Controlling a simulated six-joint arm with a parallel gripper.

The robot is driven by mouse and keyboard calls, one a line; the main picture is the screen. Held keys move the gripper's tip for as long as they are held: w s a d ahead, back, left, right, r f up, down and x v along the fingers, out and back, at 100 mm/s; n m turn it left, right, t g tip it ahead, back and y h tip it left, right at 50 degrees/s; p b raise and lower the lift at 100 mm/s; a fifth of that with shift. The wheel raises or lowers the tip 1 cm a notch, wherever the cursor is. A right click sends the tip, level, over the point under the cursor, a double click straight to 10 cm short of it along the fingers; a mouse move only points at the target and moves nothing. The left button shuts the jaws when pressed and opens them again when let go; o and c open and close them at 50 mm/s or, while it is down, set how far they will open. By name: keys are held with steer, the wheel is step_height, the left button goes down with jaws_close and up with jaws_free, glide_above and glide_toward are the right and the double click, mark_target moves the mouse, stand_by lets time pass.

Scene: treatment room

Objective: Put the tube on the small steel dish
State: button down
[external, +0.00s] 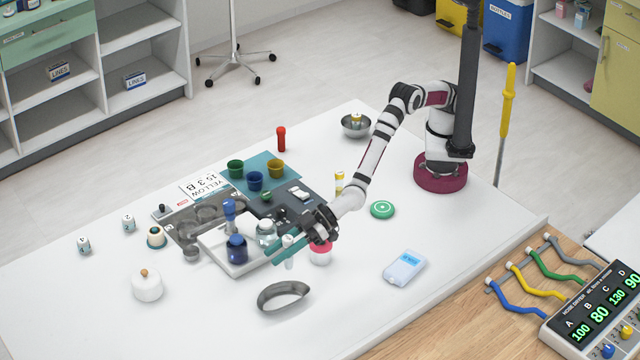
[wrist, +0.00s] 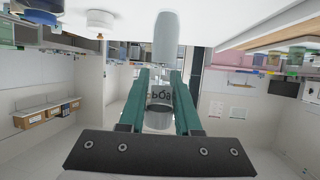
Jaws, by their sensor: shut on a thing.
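My gripper (external: 282,252) is low over the front middle of the table, with its teal fingers shut on a small pale tube (external: 289,264). The tube is upright, with a white top above the fingers and a translucent body below. In the wrist view the tube (wrist: 166,40) sits between both fingers; part of its label shows. A curved steel dish (external: 284,297) lies just in front of the gripper, apart from the tube. A round steel bowl (external: 347,130) at the back holds a yellow-banded bottle. I cannot tell which is the small steel dish.
A red-banded jar (external: 320,253) stands close on the right. A pale blue device (external: 404,268) lies farther right. The front table is mostly clear.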

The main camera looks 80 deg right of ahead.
step_height(320, 180, down, 10)
steer(key=shift+f, duration=0.1)
steer(key=c, duration=0.6)
jaws_free()
